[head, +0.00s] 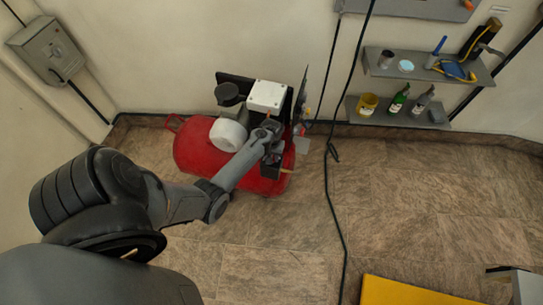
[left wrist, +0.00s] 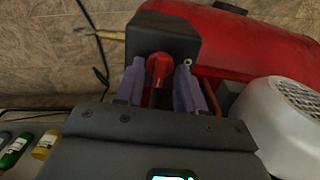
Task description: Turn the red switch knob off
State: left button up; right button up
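The red switch knob (left wrist: 158,68) shows in the left wrist view on the front of a dark box (left wrist: 172,32) at the end of the red compressor tank (left wrist: 240,40). My left gripper (left wrist: 159,72) has its two purple-grey fingers on either side of the knob, with the knob between their tips. The fingers stand apart; contact with the knob is not clear. In the head view my left gripper (head: 272,152) reaches over the right part of the red tank (head: 195,150), and I cannot make out the knob there. My right gripper is not in view.
A white cylinder (head: 228,135) and a pale box (head: 266,96) sit on the compressor. A black cable (head: 328,200) hangs to the right. Wall shelves (head: 430,68) hold bottles and tools. A yellow surface (head: 400,292) is at bottom right. Open floor lies right of the tank.

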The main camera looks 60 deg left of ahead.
pick_arm(q)
grip_shut()
dwell(0.4)
jog(key=n+p, duration=0.3)
jog(key=shift+r, duration=0.2)
jog(key=n+p, duration=0.1)
jog(key=n, duration=0.3)
jog(key=shift+f+p, duration=0.1)
jog(key=shift+p, duration=0.2)
jog(key=n, duration=0.2)
jog(key=shift+w+n, duration=0.1)
jog(key=shift+n, duration=0.3)
jog(key=n, duration=0.2)
jog(key=shift+f+n, duration=0.1)
jog(key=shift+n, duration=0.2)
jog(key=n, duration=0.5)
jog(key=shift+n, duration=0.3)
